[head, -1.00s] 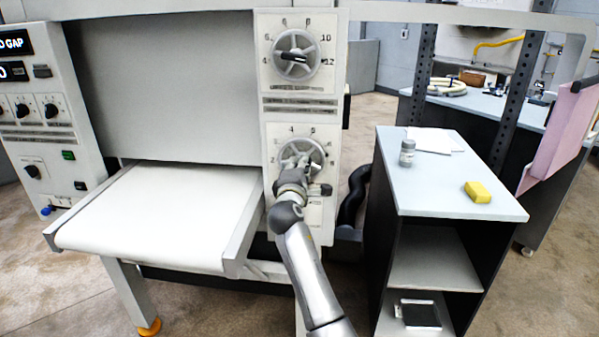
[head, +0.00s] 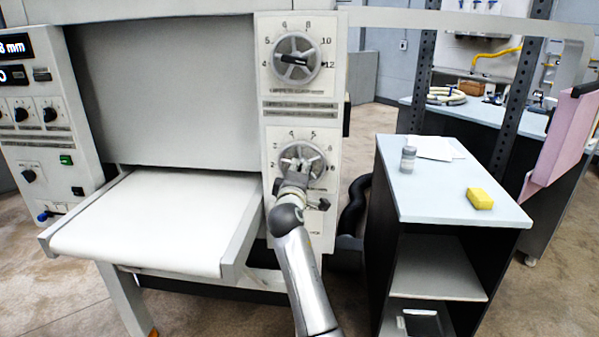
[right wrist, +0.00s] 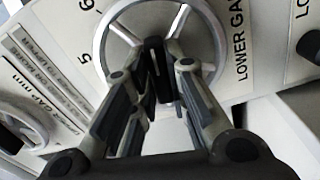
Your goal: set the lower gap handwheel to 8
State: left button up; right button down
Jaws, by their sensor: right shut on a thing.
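The lower gap handwheel (head: 318,160) is a silver ring on the lower plate of the machine's white panel, with a number scale around it. My right gripper (head: 293,164) is at its middle and covers much of the hub in the head view. In the right wrist view the wheel's silver rim (right wrist: 103,45) arches behind the fingers. There the right gripper (right wrist: 160,80) is shut on the wheel's black bar (right wrist: 154,58), which stands between its fingertips. The "LOWER GAP" lettering is to the right of the wheel there. The exact setting cannot be read. My left gripper is not in view.
A similar upper handwheel (head: 296,58) sits above. A white feed table (head: 150,225) juts out at left. A cart (head: 450,195) with a jar and a yellow block stands at right.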

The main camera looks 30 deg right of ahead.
jog(key=shift+f, duration=0.15)
jog(key=c, duration=1.4)
grip_release()
jog(key=shift+c, duration=0.2)
jog(key=v, duration=1.2)
